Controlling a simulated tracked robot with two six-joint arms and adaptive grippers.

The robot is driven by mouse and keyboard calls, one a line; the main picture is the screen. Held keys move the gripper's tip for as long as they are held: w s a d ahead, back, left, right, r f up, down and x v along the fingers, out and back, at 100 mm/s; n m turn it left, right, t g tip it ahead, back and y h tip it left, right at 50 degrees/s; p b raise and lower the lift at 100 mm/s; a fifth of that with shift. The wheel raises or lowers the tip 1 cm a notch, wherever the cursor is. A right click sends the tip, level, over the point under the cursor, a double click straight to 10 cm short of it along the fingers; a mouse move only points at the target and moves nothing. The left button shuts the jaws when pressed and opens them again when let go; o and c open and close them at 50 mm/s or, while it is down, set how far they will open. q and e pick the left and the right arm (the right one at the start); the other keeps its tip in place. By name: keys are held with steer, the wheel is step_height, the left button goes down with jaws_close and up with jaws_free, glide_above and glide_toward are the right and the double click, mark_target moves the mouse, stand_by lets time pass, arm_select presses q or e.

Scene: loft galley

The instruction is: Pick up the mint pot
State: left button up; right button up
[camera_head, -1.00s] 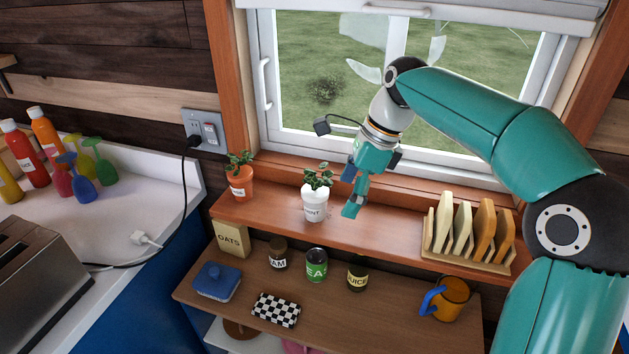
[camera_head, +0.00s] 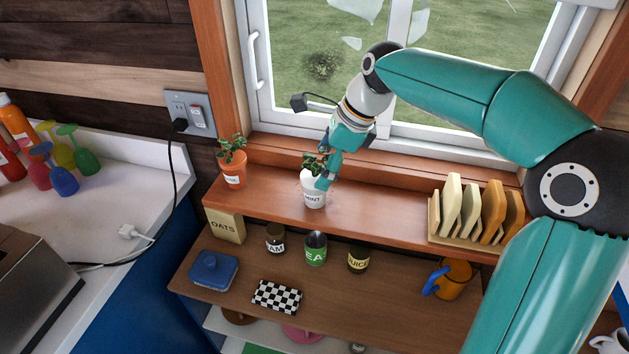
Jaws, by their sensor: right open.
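The mint pot (camera_head: 312,192) is a white pot with a dark MINT label and a green plant. It stands upright on the wooden window shelf (camera_head: 390,218). My right gripper (camera_head: 322,172) is open and comes down from the upper right at the pot's right and upper side. One finger overlaps the pot's rim and the plant in the picture. I cannot tell whether it touches the pot, and the other finger is partly hidden. My left gripper is not in view.
An orange pot with a plant (camera_head: 233,165) stands left of the mint pot. A wooden rack with boards (camera_head: 468,240) is at the shelf's right. The lower shelf holds jars, an OATS box (camera_head: 227,226), a blue dish (camera_head: 212,270) and an orange mug (camera_head: 453,279).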

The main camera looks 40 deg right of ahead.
mark_target(316, 179)
steer(key=shift+p+x, duration=0.45)
steer(key=shift+x, duration=2.35)
steer(key=shift+d, duration=0.2)
steer(key=c, duration=1.5)
